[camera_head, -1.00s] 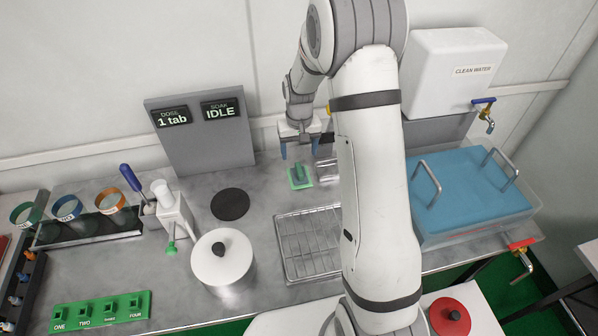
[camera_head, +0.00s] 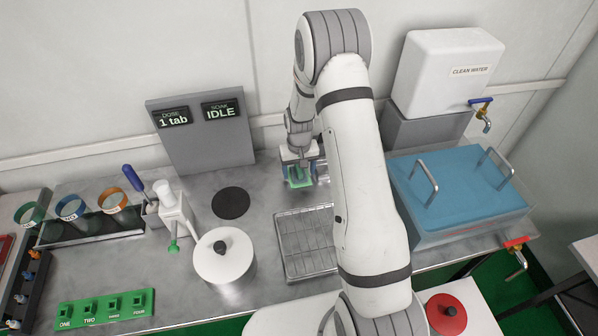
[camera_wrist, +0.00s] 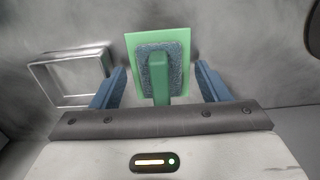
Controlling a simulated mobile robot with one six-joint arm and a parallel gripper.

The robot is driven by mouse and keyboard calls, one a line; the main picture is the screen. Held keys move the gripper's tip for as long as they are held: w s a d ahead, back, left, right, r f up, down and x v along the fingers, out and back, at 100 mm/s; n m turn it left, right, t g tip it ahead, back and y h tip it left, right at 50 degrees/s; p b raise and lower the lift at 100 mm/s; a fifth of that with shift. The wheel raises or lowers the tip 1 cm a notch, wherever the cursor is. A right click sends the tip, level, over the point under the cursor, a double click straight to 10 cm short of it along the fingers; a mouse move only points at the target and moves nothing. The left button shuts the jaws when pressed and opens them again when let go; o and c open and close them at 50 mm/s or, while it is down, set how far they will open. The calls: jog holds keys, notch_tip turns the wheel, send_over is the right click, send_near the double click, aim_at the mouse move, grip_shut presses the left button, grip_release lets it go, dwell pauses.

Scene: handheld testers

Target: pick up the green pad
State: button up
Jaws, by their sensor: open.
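The green pad (camera_head: 299,182) lies on the metal counter below my gripper. In the wrist view the green pad (camera_wrist: 182,50) is a light green plate with a grey-blue block and a green upright handle on top. My gripper (camera_head: 299,180) is lowered over it, pointing down. In the wrist view my gripper (camera_wrist: 160,82) is open, with one blue finger on each side of the handle and a gap on both sides. Neither finger appears to touch the pad.
A metal frame-like tray (camera_wrist: 72,77) lies close left of my fingers in the wrist view. A wire rack (camera_head: 306,245), a black disc (camera_head: 230,201) and a white lidded pot (camera_head: 222,262) stand nearby. A grey display panel (camera_head: 198,150) rises behind. A blue-lidded tub (camera_head: 465,200) is to the right.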

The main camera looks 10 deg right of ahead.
jog(key=shift+c, duration=0.6)
jog(key=c, duration=0.9)
jog(key=shift+c, duration=0.2)
